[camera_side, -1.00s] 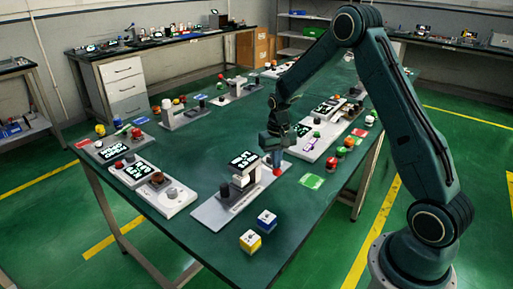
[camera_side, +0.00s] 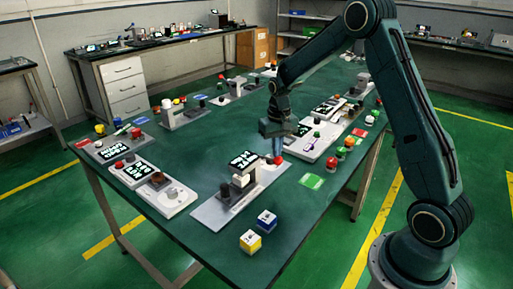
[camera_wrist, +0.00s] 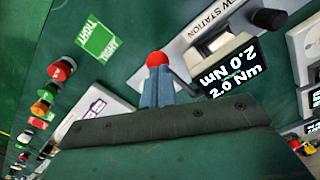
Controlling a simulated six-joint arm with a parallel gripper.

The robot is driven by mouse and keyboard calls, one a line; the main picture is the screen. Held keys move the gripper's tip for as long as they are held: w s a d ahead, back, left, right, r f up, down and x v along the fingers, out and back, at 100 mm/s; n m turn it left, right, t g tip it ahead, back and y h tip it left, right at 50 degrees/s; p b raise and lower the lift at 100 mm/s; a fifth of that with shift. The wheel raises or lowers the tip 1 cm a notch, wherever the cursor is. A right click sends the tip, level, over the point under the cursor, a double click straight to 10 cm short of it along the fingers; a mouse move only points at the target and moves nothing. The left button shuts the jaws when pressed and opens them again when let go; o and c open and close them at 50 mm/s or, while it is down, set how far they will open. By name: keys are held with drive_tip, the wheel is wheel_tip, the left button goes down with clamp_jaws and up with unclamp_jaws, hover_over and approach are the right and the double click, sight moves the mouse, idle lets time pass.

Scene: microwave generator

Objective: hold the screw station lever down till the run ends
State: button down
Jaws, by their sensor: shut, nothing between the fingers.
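The screw station (camera_side: 240,192) is a pale plate with a grey post and a dark display at the near middle of the bench. In the wrist view its label (camera_wrist: 207,24) is partly cut off, and its display (camera_wrist: 232,72) reads 2.0 Nm. The lever's red ball knob (camera_side: 277,160) is at the station's right side; it also shows in the wrist view (camera_wrist: 157,59). My gripper (camera_side: 277,153) points down with its blue fingers shut, right at the knob. In the wrist view the fingertips (camera_wrist: 155,75) overlap the knob's edge; exact contact is unclear.
A green tag (camera_side: 311,181) lies to the right of the station. Several coloured buttons line the right edge. A white module (camera_side: 168,190) sits to the left, with bare green bench between.

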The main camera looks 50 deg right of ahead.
drive_tip(key=shift+r, duration=2.65)
drive_tip(key=shift+s+a+r, duration=0.15)
drive_tip(key=shift+a+r, duration=0.15)
drive_tip(key=shift+r, duration=0.2)
drive_tip(key=s+a+r+n+t, duration=0.4)
drive_tip(key=s+a+r, duration=0.9)
drive_tip(key=s, duration=0.4)
drive_tip(key=s+a+n+t, duration=0.1)
drive_tip(key=s+a+n, duration=0.1)
drive_tip(key=s, duration=0.7)
drive_tip(key=shift+r+t, duration=0.15)
drive_tip(key=shift+t, duration=0.15)
